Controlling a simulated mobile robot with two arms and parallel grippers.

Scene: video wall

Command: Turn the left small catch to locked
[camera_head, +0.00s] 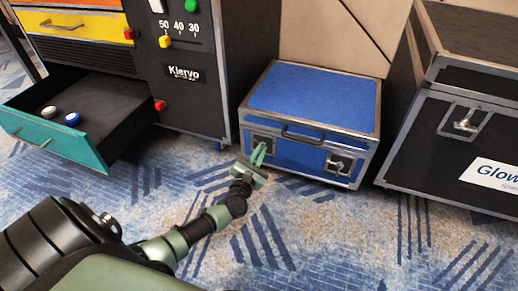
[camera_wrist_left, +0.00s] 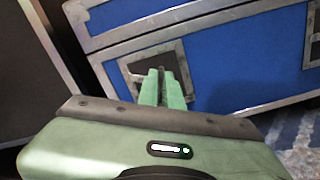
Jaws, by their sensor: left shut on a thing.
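The blue case (camera_head: 312,92) with metal edges stands on the carpet. Its front has a left small catch (camera_head: 263,140) and a right small catch (camera_head: 338,164) on dark plates. My left gripper (camera_head: 258,155) is at the left catch, its green fingers shut on it. In the left wrist view the gripper (camera_wrist_left: 163,85) covers most of the catch's handle, in front of its metal-framed plate (camera_wrist_left: 138,62) on the blue case (camera_wrist_left: 232,55). How far the catch is turned is hidden by the fingers. My right gripper is not in view.
A black cabinet (camera_head: 183,103) with an open teal-fronted drawer (camera_head: 52,140) is at the left. A large black case (camera_head: 425,150) with its own catch (camera_head: 464,122) stands close on the right. Patterned carpet (camera_head: 320,235) in front is clear.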

